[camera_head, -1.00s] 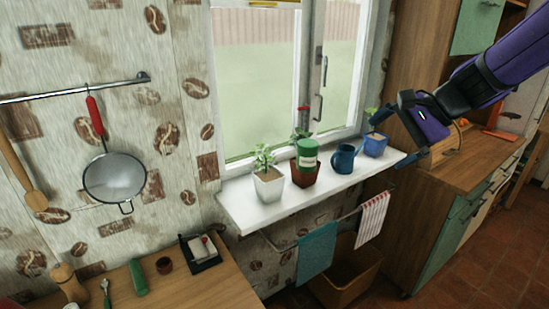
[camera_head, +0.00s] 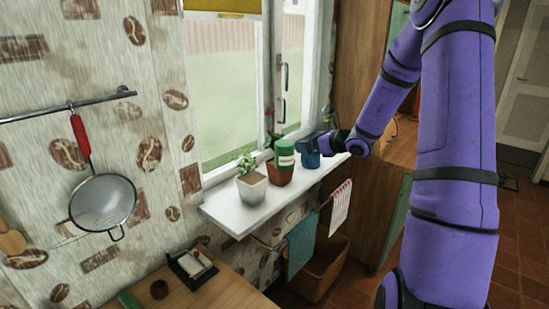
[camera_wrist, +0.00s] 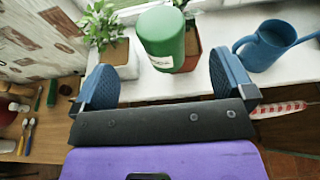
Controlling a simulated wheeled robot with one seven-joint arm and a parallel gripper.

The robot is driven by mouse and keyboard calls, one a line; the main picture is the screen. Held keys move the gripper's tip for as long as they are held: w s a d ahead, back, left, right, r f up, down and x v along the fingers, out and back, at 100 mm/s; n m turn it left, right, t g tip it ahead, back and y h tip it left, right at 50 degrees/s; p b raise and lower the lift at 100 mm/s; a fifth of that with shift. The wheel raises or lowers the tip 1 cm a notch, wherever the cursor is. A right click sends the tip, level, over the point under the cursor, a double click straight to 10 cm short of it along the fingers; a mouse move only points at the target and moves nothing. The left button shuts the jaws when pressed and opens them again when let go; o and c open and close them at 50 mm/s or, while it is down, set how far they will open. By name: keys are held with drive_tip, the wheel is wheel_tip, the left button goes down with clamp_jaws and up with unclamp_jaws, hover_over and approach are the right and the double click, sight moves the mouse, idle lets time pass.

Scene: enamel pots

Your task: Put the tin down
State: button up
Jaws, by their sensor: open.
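The green tin (camera_head: 284,154) with a white label is on the white window sill (camera_head: 232,214), overlapping a reddish-brown plant pot (camera_head: 278,175). I cannot tell whether it stands in front of the pot or rests in it. In the wrist view the tin (camera_wrist: 163,38) lies just beyond the fingertips, in line with the gap between them. My gripper (camera_wrist: 165,75) is open, its two blue fingers spread wide with nothing between them. In the head view my gripper (camera_head: 312,147) is at the sill, right of the tin, overlapping a blue watering jug.
A white plant pot (camera_wrist: 122,58) stands left of the tin. The blue jug (camera_wrist: 265,48) stands to its right. Towels (camera_head: 300,245) hang from a rail below the sill. A wooden counter (camera_head: 215,290) with small items is at lower left.

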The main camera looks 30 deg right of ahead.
sight(286, 143)
drive_tip(key=shift+f+x, duration=0.15)
drive_tip(key=shift+x, duration=2.45)
drive_tip(key=shift+f+x, duration=0.1)
drive_tip(key=shift+x, duration=2.55)
drive_tip(key=shift+s, duration=0.1)
drive_tip(key=shift+c, duration=0.5)
drive_tip(key=c, duration=1)
drive_tip(key=shift+r, duration=0.1)
